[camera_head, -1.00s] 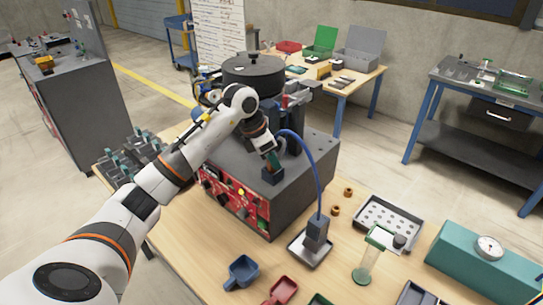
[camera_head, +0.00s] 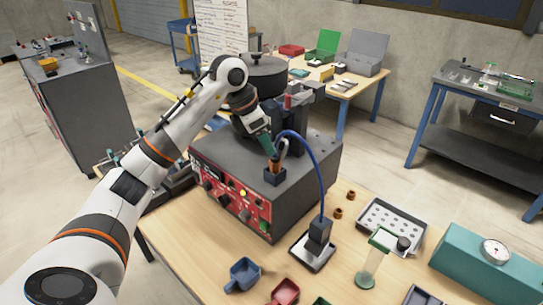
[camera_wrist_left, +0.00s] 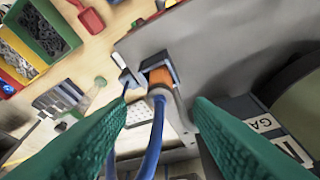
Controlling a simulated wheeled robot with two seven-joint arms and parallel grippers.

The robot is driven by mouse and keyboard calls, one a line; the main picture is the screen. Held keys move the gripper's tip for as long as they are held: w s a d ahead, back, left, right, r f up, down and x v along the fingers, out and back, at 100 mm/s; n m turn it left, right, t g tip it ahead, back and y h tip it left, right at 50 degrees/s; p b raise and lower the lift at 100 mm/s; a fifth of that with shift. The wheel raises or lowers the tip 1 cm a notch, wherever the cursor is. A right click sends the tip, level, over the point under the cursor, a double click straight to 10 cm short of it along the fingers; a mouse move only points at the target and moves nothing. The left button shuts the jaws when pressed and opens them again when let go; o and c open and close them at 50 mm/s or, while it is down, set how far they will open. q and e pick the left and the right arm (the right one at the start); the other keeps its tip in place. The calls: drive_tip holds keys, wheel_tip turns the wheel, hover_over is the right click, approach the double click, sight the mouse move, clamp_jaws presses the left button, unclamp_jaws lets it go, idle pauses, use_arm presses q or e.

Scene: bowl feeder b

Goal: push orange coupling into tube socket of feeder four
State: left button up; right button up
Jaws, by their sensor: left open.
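The orange coupling (camera_head: 276,165) stands in the dark blue block-shaped tube socket (camera_head: 274,178) on top of the grey feeder. Its upper part shows above the block; how deep it sits I cannot tell. The blue tube (camera_head: 314,165) runs from it in an arc. In the left wrist view the orange coupling (camera_wrist_left: 161,76) shows at the socket, with the blue tube (camera_wrist_left: 154,135) below it. My left gripper (camera_head: 269,148), with green fingers, is open just above the coupling. In the wrist view its fingers (camera_wrist_left: 160,125) stand apart on either side of the tube.
The feeder's dark bowl (camera_head: 262,76) and upright parts stand close behind the gripper. The tube's other end reaches a block on a small tray (camera_head: 313,252). Two loose brown rings (camera_head: 338,213), a perforated tray (camera_head: 392,226) and a blue scoop (camera_head: 242,273) lie on the table.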

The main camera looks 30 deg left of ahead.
use_arm(q)
drive_tip(key=v, duration=0.5)
drive_tip(key=shift+r, duration=0.15)
